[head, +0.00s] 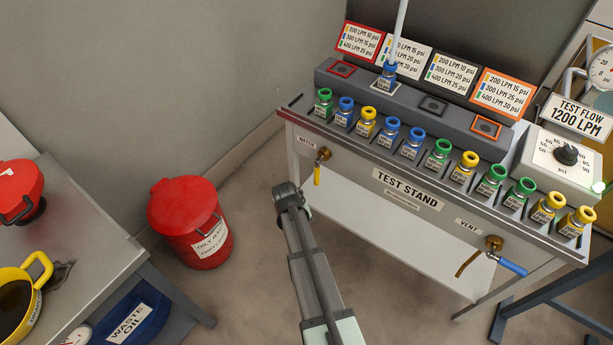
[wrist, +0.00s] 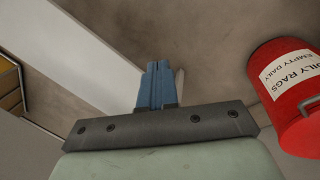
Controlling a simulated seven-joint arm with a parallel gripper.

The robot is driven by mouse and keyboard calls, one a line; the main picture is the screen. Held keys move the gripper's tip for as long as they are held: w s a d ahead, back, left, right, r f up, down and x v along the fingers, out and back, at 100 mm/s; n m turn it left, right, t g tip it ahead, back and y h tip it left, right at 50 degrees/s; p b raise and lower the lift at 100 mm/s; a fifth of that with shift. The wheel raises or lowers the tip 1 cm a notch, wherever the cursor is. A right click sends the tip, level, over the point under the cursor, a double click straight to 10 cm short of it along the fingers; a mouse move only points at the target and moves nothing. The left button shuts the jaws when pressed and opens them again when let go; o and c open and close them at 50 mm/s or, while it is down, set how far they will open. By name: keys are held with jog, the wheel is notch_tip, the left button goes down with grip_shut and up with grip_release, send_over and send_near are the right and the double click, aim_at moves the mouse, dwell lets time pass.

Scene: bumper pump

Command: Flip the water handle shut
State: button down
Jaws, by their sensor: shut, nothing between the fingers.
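The water valve (head: 323,155) is a brass fitting at the left end of the test stand's front, under a WATER label. Its yellow handle (head: 317,175) hangs nearly straight down. My arm reaches up from the bottom of the head view, and its end is just left of and below the yellow handle, apart from it in the picture. My gripper's fingers are not clear there. In the wrist view my gripper (wrist: 158,68) shows blue fingers held together, with nothing between them. The valve and handle do not show in the wrist view.
The test stand (head: 350,165) carries a row of colored bottles. A vent valve (head: 493,243) with a blue handle is on its front right. A red oily-rags can (head: 190,225) stands on the floor left of my arm. A metal table (head: 90,225) is at left.

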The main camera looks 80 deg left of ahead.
jog(key=s+a+r+t+y, duration=0.1)
jog(key=s+a+r, duration=0.25)
jog(key=a, duration=0.25)
jog(key=s+a+r, duration=0.3)
jog(key=s+a, duration=0.2)
jog(key=a, duration=0.1)
jog(key=w+a+r+m+t, duration=0.3)
jog(key=w+a+m+t, duration=0.1)
jog(key=a+m, duration=0.4)
jog(key=shift+w+a+r+m, duration=0.15)
jog(key=shift+a+r+m, duration=0.1)
jog(key=shift+r+m, duration=0.2)
